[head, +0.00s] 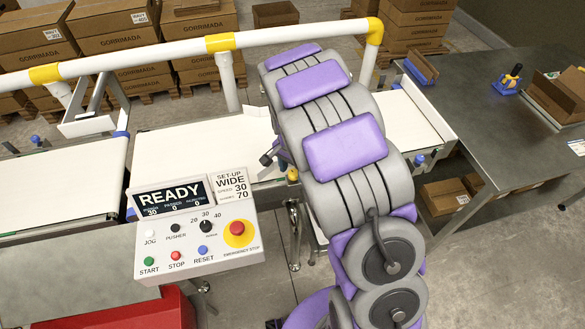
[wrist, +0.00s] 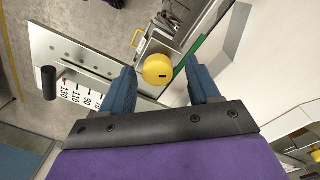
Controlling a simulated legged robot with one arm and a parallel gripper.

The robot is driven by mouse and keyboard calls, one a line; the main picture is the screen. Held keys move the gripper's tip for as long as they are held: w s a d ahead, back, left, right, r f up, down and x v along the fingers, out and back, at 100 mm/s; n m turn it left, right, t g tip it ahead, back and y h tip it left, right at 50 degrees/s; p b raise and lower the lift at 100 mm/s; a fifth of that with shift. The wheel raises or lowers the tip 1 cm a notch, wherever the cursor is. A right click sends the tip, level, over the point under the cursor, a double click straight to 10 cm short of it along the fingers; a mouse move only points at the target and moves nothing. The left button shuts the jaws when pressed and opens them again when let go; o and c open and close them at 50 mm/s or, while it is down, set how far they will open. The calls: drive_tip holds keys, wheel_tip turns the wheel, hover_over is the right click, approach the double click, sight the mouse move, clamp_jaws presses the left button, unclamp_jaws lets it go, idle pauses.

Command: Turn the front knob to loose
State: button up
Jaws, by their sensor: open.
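A round yellow knob (wrist: 157,69) with a small dark mark on its face shows in the wrist view. My gripper (wrist: 160,70) is open, with one blue finger on each side of the knob in the picture. Gaps show between the knob and both fingers, and I cannot tell the depth between them. A white scale plate (wrist: 92,65) with printed numbers lies left of the knob, with a black handle (wrist: 48,83) at its lower left. In the head view my arm covers most of this area; a small yellow part (head: 292,175) shows beside it.
A control panel (head: 198,245) with a READY display (head: 170,197) and buttons stands left of my arm. A white guard rail (head: 150,55) with yellow joints crosses behind. White belts (head: 60,185) lie left and right. A grey table (head: 500,130) stands at right.

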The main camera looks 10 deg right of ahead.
sight(290, 171)
wheel_tip(290, 171, up, 17)
drive_tip(key=p, duration=0.3)
drive_tip(key=shift+w+a, duration=0.35)
drive_tip(key=shift+w, duration=0.05)
drive_tip(key=shift+s+r, duration=0.1)
drive_tip(key=shift+r, duration=0.05)
drive_tip(key=s+r+n, duration=0.1)
drive_tip(key=s+n, duration=0.2)
drive_tip(key=s, duration=0.8)
drive_tip(key=s+r+n+g, duration=0.1)
drive_tip(key=s+n, duration=0.2)
drive_tip(key=s, duration=0.9)
drive_tip(key=s+r+n, duration=0.1)
drive_tip(key=s+n, duration=0.3)
drive_tip(key=s, duration=0.8)
drive_tip(key=shift+d+r, duration=0.3)
drive_tip(key=shift+d, duration=0.1)
